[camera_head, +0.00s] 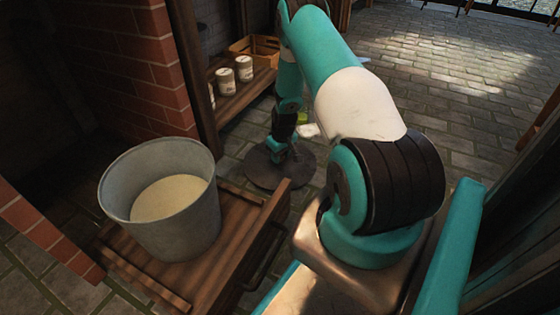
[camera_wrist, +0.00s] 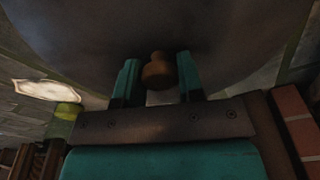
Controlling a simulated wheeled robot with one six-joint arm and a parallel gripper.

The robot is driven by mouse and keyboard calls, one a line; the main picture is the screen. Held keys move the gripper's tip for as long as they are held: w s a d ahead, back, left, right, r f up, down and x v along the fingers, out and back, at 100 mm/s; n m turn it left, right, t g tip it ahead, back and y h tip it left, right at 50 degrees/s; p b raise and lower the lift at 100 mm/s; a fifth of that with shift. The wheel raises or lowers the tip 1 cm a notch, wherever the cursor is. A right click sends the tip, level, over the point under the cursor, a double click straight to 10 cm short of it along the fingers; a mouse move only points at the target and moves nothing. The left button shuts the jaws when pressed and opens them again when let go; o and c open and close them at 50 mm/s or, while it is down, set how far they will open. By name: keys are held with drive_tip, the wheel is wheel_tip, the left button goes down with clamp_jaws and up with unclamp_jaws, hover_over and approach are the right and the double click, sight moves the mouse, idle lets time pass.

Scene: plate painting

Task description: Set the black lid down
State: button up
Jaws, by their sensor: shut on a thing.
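The black lid (camera_head: 262,178) is a dark round disc below my gripper (camera_head: 281,152), right of the metal bucket in the head view. In the wrist view the lid (camera_wrist: 90,30) fills the upper part. Its brown knob (camera_wrist: 157,75) sits between the two teal fingers of my gripper (camera_wrist: 160,76), which is shut on it. The lid looks roughly level over the stone floor. I cannot tell whether its underside touches anything.
A grey metal bucket (camera_head: 190,232) with pale contents stands uncovered on a wooden stand (camera_head: 236,254). White jars (camera_head: 244,69) and a wooden crate (camera_head: 265,46) are on a low shelf behind. A brick pillar (camera_head: 150,60) rises at left. Open stone floor (camera_head: 450,90) lies at back right.

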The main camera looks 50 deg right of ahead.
drive_tip(key=shift+f, duration=0.15)
drive_tip(key=shift+f, duration=0.15)
drive_tip(key=o, duration=1.1)
